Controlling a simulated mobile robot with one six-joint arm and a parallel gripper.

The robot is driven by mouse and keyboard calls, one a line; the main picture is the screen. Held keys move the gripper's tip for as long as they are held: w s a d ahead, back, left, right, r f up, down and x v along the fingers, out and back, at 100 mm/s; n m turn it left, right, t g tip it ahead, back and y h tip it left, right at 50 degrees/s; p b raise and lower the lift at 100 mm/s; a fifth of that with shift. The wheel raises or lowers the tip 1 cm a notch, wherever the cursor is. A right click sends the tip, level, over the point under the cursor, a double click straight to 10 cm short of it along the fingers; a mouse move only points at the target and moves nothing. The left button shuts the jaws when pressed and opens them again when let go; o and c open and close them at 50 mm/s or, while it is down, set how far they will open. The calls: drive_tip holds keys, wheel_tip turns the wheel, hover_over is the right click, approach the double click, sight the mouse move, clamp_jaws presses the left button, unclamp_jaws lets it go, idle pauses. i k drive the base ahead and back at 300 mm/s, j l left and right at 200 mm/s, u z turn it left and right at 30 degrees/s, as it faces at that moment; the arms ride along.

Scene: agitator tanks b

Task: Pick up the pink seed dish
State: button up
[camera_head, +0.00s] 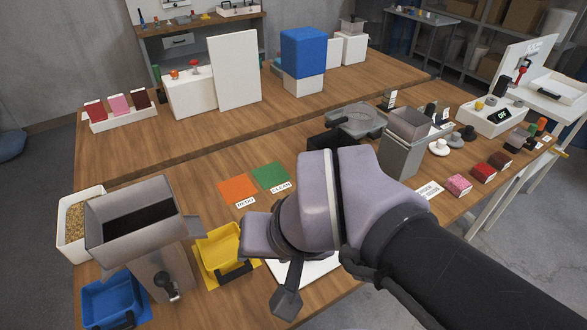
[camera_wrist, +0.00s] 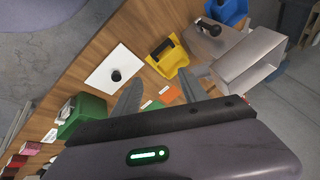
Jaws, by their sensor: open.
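A small pink speckled block-shaped piece (camera_head: 458,185), which may be the pink seed dish, sits near the front right table edge, at the near end of a row with two red ones. Another pink piece (camera_head: 119,104) leans in a white rack at the back left; I cannot tell for certain which is the dish. My gripper (camera_wrist: 158,96) is open and empty in the wrist view, its fingers apart above the table. The wrist view shows reddish pieces at its lower left edge, far from the fingers. In the head view my arm hides my fingertips.
A grey hopper (camera_head: 138,218), yellow tray (camera_head: 219,252) and blue tray (camera_head: 112,300) stand at the left. A white plate (camera_wrist: 110,72) with a black knob and a green container (camera_wrist: 82,114) lie near my fingers. Another grey hopper (camera_head: 402,148) stands behind the pink piece.

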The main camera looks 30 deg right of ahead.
sight(457, 185)
drive_tip(key=z, duration=2.15)
